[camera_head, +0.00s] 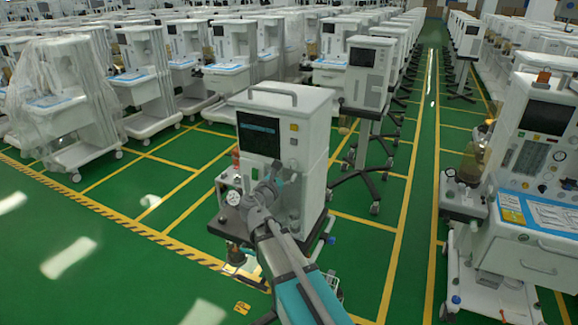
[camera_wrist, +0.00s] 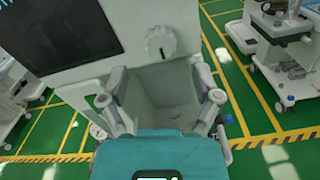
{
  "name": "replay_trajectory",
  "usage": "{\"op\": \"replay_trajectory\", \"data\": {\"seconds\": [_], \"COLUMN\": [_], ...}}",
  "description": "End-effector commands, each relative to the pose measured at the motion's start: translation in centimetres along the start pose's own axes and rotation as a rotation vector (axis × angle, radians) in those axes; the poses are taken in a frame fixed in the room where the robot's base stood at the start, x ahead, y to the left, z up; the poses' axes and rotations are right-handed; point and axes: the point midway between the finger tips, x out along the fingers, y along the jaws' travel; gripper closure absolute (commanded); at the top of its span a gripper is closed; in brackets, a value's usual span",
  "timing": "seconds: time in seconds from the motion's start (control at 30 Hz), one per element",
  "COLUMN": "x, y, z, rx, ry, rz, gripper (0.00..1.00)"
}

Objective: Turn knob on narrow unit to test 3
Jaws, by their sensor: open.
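The narrow unit (camera_head: 312,140) is a white upright cabinet with a dark screen (camera_head: 259,134) and a top handle, near the centre of the head view. In the wrist view, its white round knob (camera_wrist: 160,43) sits right of the dark screen (camera_wrist: 62,37), above a recess. The knob bears a short dark mark, roughly vertical in the picture; I cannot read any test label. My gripper (camera_head: 270,172) is in front of the unit's face. In the wrist view my gripper (camera_wrist: 160,74) is open and empty, its fingers apart, with the knob above and between the tips, not gripped.
A larger anaesthesia cart (camera_head: 520,230) stands at the right. A monitor on a wheeled stand (camera_head: 367,75) is behind the unit. A plastic-wrapped cart (camera_head: 65,105) and rows of carts fill the back. Green floor (camera_head: 130,235) with yellow lines is open at the left front.

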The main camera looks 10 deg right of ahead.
Motion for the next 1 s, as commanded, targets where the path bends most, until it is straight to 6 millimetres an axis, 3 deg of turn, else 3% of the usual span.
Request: {"op": "replay_trajectory", "data": {"seconds": [0.1,0.33,0.83,1.0], "x": [2.1,4.5,5.3,5.3], "y": [0.1,0.1,0.0,0.0], "z": [0.0,0.0,0.0,0.0], "rx": [0.0,0.0,0.0,0.0], "ry": [-0.001,0.0,0.0,0.0], "rz": [-0.002,-0.002,0.0,-0.001], "gripper": [0.18,0.18,0.18,0.5]}}
